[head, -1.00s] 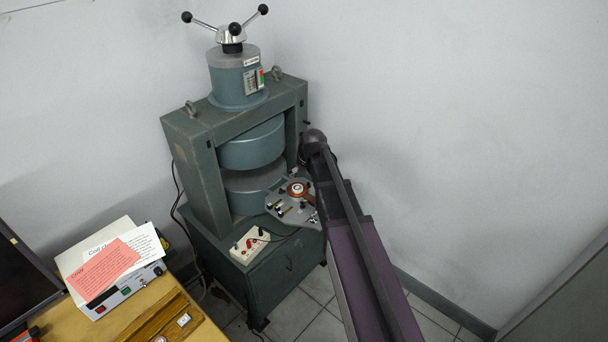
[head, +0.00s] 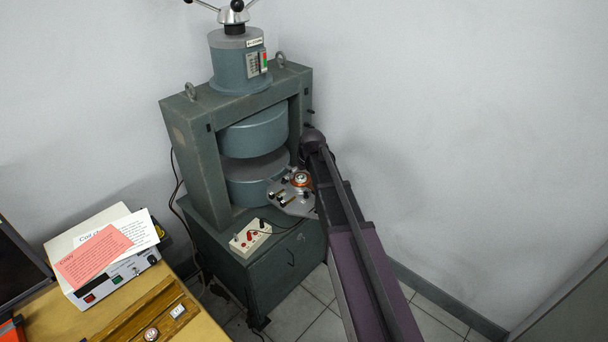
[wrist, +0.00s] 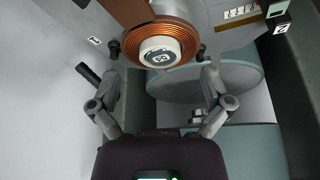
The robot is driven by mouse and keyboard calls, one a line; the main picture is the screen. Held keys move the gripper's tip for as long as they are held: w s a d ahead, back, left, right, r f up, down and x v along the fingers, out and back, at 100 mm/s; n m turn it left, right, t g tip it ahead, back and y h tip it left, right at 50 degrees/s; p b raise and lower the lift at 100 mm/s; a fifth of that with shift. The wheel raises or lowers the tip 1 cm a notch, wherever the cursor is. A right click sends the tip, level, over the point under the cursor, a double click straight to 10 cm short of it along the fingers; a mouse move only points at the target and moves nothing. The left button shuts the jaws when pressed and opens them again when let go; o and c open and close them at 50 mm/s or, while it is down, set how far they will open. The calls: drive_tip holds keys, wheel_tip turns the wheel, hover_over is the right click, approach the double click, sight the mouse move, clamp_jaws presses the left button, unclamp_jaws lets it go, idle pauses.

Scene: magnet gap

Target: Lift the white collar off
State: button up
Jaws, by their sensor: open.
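In the head view the collar (head: 301,178) is small, within the orange-brown coil on a grey plate (head: 290,200) beside the magnet. My gripper (wrist: 157,52) is open and empty, with one finger on each side of the collar in the wrist view. The gap in depth between fingers and collar cannot be told. In the head view my arm hides the gripper.
The magnet's two round poles (head: 254,130) stand in a green frame left of the plate. A small white box with terminals (head: 250,238) sits on the base. A wooden bench with papers and an instrument is at lower left. The wall is close at right.

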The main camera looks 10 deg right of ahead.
drive_tip(key=shift+b+x, duration=0.7)
drive_tip(key=shift+x, duration=0.4)
drive_tip(key=shift+c, duration=0.2)
drive_tip(key=c, duration=1.1)
drive_tip(key=shift+c, duration=0.2)
drive_tip(key=shift+r, duration=0.2)
drive_tip(key=shift+r+p, duration=1.55)
drive_tip(key=shift+p, duration=0.15)
